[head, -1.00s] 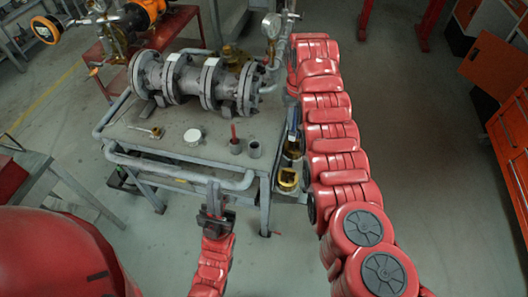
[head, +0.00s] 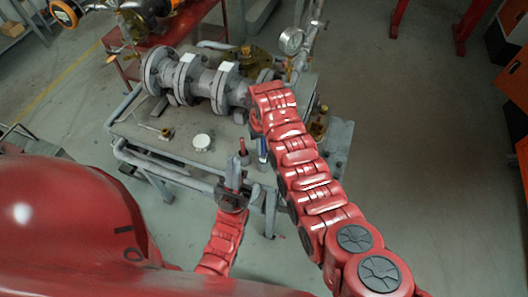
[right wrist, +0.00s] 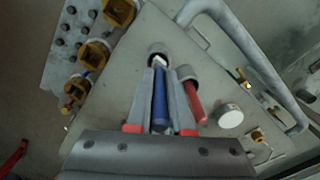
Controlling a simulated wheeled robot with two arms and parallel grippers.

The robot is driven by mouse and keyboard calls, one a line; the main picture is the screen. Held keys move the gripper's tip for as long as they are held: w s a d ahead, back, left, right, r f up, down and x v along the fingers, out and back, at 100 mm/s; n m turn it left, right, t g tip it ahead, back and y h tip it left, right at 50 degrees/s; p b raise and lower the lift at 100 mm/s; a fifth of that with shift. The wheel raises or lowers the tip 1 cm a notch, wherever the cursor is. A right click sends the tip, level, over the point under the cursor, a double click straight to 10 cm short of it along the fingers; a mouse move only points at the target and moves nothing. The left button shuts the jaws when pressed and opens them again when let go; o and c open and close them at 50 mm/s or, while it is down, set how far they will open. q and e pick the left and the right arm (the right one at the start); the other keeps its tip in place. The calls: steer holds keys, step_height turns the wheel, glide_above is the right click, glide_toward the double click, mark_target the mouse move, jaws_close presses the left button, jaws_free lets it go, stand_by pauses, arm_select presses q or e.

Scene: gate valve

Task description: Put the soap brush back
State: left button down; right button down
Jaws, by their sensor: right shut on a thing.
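A blue-handled brush with a pale end (right wrist: 160,105) lies between the long fingers of my right gripper (right wrist: 160,76), which is shut on it. Its pale end is at the mouth of a grey cup (right wrist: 157,48); I cannot tell whether it is inside. In the head view a piece of the blue handle (head: 263,148) shows beside my right arm, which hides the gripper.
The grey table (head: 185,152) carries a large flanged gate valve (head: 200,82) at the back and a round white lid (head: 201,142). A pipe rail (head: 165,160) runs along its front edge. Yellow-brown fittings (right wrist: 95,52) lie near the cups.

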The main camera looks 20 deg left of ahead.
mark_target(263, 155)
steer(key=shift+w+f, duration=0.15)
steer(key=shift+f, duration=0.35)
steer(key=shift+d+f+p, duration=0.1)
steer(key=shift+f+p, duration=0.2)
steer(key=shift+f, duration=0.25)
step_height(263, 155, down, 2)
steer(key=shift+f, duration=0.35)
steer(key=shift+f, duration=0.15)
steer(key=c, duration=0.8)
jaws_free()
